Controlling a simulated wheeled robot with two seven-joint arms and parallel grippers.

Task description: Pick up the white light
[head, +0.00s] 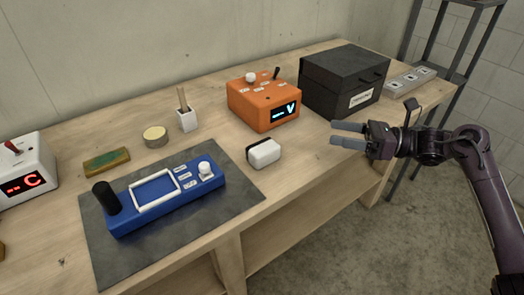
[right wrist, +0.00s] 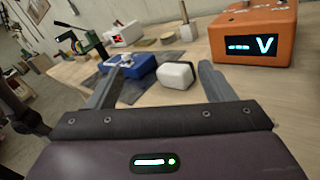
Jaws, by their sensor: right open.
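The white light appears to be the small rounded white block (head: 264,153) with a dark back side. It rests on the wooden bench just beside the right edge of the dark grey mat. In the right wrist view the white block (right wrist: 175,75) shows between and beyond my fingers. My right gripper (head: 347,134) is open and empty, to the right of the block and apart from it, near the bench's front edge, with its fingers pointing left. My left gripper is not in view in the head picture.
A blue device (head: 160,200) with a black knob lies on the grey mat (head: 235,205). An orange box (head: 262,105) with a display stands behind the block. A black case (head: 340,85) stands at the back right. Bare bench lies between the block and my right gripper.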

